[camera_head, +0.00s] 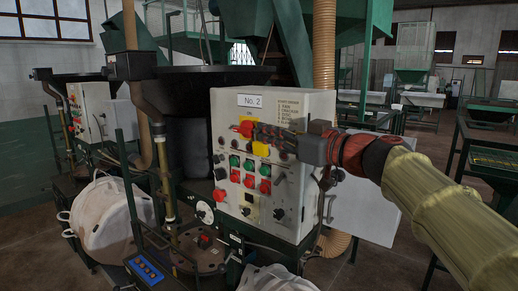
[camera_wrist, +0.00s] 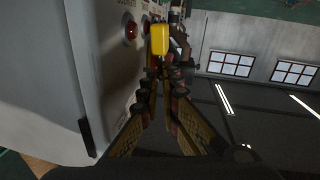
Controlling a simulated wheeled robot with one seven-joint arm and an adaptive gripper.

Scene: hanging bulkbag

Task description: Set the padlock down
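The padlock appears to be the small yellow block (camera_head: 260,149) just under my fingertips, in front of the upper part of the control panel. It also shows in the wrist view (camera_wrist: 160,38), right beyond the fingertips. My gripper (camera_head: 258,131) reaches in from the right, along the panel face. In the wrist view my gripper's fingers (camera_wrist: 163,74) come together close to the block, and they appear shut on it. The fingers hide the exact grip and the shackle. A red part (camera_head: 245,128) shows at the fingertips; I cannot tell whether it belongs to the panel.
The grey control panel (camera_head: 283,188), marked No. 2, has rows of green and red buttons and black knobs. Its open door (camera_head: 362,210) is at right. A blue box (camera_head: 146,269) and a round metal plate (camera_head: 198,250) lie low at left, beside a white bag (camera_head: 104,218).

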